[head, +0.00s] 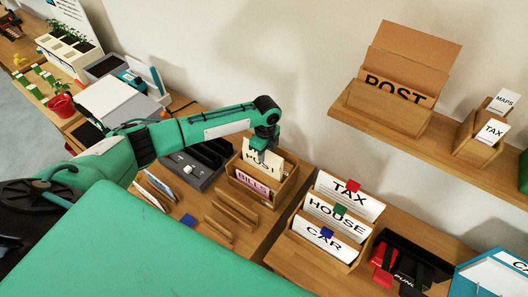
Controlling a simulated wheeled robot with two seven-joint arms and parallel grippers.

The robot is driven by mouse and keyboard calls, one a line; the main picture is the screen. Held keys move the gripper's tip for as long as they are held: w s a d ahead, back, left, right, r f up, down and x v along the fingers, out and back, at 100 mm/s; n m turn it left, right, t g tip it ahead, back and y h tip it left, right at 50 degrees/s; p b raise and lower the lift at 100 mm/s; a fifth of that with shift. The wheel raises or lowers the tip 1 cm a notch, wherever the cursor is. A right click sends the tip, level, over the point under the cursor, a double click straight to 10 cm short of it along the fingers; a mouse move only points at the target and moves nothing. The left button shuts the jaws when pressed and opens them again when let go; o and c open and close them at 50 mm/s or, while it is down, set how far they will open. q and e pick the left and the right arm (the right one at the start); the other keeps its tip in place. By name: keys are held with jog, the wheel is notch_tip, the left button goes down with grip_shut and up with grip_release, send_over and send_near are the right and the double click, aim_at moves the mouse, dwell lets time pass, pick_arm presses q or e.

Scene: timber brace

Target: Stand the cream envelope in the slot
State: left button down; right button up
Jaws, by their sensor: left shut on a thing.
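My left gripper (262,153) reaches in from the left and points down over a small wooden letter box (275,200). It is shut on a cream piece (275,171), which looks like the cream envelope. The piece is upright at the rear of the box, and my gripper hides part of it. Whether the envelope's lower edge touches the box floor is hidden. My right gripper is out of view.
A wooden holder with TAX, HOUSE and CAR cards (331,222) stands close on the right. A dark grey organiser (196,163) is on the left. Low wooden racks (230,215) lie in front. A shelf with a POST box (388,107) is above right.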

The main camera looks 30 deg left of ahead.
pick_arm(q)
jog(key=shift+f+b, duration=0.3)
jog(key=shift+f, duration=0.45)
jog(key=c, duration=0.8)
grip_release()
jog(key=shift+o, duration=0.2)
jog(key=shift+r, duration=0.15)
notch_tip(320, 180, up, 8)
jog(key=p, duration=0.7)
jog(key=shift+p, duration=0.3)
